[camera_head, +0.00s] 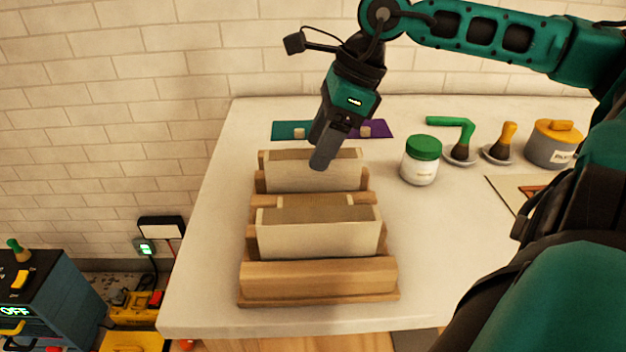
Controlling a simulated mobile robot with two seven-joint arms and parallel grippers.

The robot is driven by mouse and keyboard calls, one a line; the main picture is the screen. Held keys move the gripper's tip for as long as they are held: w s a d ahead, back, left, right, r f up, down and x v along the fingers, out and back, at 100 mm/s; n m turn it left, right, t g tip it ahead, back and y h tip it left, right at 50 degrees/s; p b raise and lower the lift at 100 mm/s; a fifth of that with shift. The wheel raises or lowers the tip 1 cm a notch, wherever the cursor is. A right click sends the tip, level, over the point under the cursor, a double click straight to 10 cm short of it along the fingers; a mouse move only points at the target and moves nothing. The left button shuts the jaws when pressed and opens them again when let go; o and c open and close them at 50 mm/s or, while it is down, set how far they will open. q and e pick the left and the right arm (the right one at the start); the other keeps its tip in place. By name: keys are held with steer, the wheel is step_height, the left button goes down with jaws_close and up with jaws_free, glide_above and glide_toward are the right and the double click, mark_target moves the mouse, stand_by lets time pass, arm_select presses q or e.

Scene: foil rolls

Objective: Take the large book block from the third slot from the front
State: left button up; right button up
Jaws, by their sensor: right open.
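A wooden slotted rack (318,279) stands on the pale table and holds several upright cream book blocks. A large book block (318,238) stands nearest the front, with a smaller block (315,209) just behind it. Further back, another large book block (290,177) stands in a rear slot; the exact slot count is hard to tell. My right gripper (322,160) is open, seen nearly edge-on, pointing down at the rear large block. Its fingers cover part of that block's top edge; I cannot tell whether they touch it. My left gripper is out of view.
A green-lidded jar (421,161), brushes on saucers (461,152) and a yellow-lidded grey pot (550,148) stand to the right of the rack. Teal and purple mats (374,128) lie behind it. A brick wall closes the back.

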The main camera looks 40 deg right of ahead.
mark_target(313, 182)
steer(key=shift+x, duration=0.95)
steer(key=shift+f+b, duration=0.25)
steer(key=shift+b, duration=0.25)
jaws_close()
stand_by(0.5)
